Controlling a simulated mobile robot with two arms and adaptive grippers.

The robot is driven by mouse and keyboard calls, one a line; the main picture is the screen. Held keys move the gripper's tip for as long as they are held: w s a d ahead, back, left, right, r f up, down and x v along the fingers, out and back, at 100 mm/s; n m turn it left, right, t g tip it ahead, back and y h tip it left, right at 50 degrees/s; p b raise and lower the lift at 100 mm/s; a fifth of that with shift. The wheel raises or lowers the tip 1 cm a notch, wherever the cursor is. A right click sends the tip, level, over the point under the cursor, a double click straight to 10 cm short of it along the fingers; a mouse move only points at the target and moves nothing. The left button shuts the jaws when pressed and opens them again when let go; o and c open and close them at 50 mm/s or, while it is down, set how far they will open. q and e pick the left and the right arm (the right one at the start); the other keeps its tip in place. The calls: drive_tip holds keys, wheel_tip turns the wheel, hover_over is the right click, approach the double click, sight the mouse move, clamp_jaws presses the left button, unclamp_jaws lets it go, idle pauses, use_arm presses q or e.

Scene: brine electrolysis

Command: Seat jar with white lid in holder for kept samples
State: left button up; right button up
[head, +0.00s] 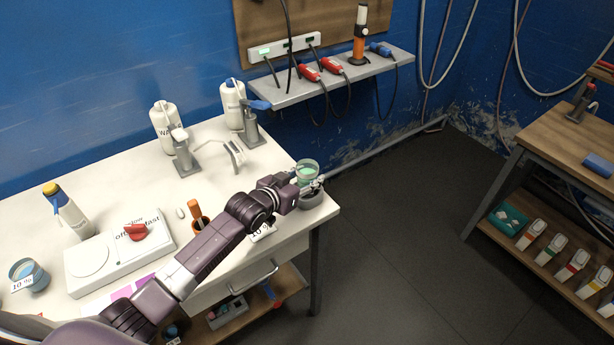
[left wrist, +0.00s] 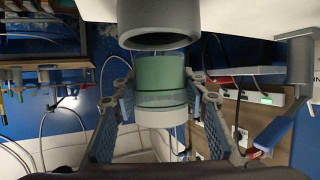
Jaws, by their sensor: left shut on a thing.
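The jar (head: 307,169) holds green liquid and stands out above the right corner of the white table in the head view. In the left wrist view, which appears upside down, the jar (left wrist: 160,73) shows its green content and a pale white lid (left wrist: 160,117). My left gripper (head: 309,181) is shut on the jar, with a finger on each side. A dark grey round holder (left wrist: 158,30) is just under the jar's base; it also shows in the head view (head: 318,205). I cannot tell whether jar and holder touch. My right gripper is not in view.
The white table (head: 120,165) carries a hotplate (head: 88,257), a blue beaker (head: 30,274), white bottles (head: 163,125) and clamp stands (head: 251,137). The holder is near the table's right edge. Grey floor (head: 400,230) lies open to the right.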

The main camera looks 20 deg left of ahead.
use_arm(q)
drive_tip(key=shift+f+b, duration=0.3)
drive_tip(key=shift+f, duration=0.25)
idle(0.7)
drive_tip(key=shift+f, duration=0.6)
idle(0.3)
idle(0.6)
drive_tip(key=shift+f, duration=0.4)
